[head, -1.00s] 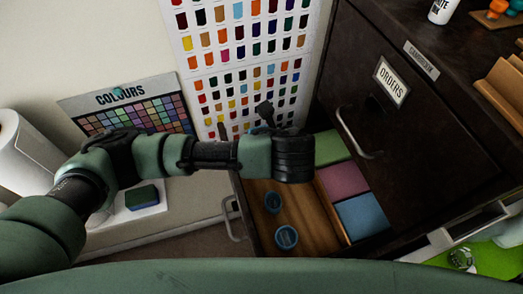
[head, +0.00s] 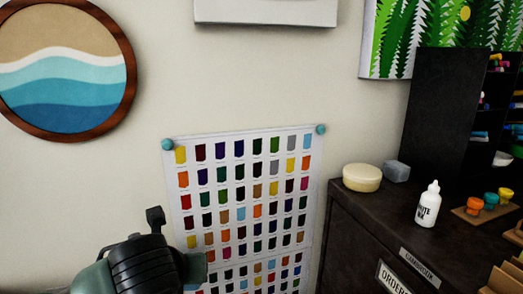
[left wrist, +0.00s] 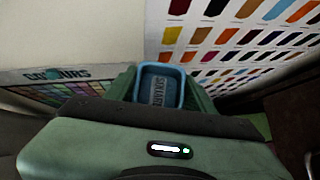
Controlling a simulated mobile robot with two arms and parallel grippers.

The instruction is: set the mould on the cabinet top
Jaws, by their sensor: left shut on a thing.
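The mould (left wrist: 160,67) is a small blue square tray with the word SQUARE inside it. In the left wrist view it sits between the green fingers of my left gripper (left wrist: 160,88), which is shut on it. In the head view my left arm's dark wrist shows at the bottom left, in front of the colour chart; the fingers and mould cannot be made out there. The cabinet top (head: 385,212) is a dark surface at the right, apart from my left wrist. My right gripper is not in view.
A dark shelf unit (head: 443,115) stands behind. Bare room lies left of the bottle.

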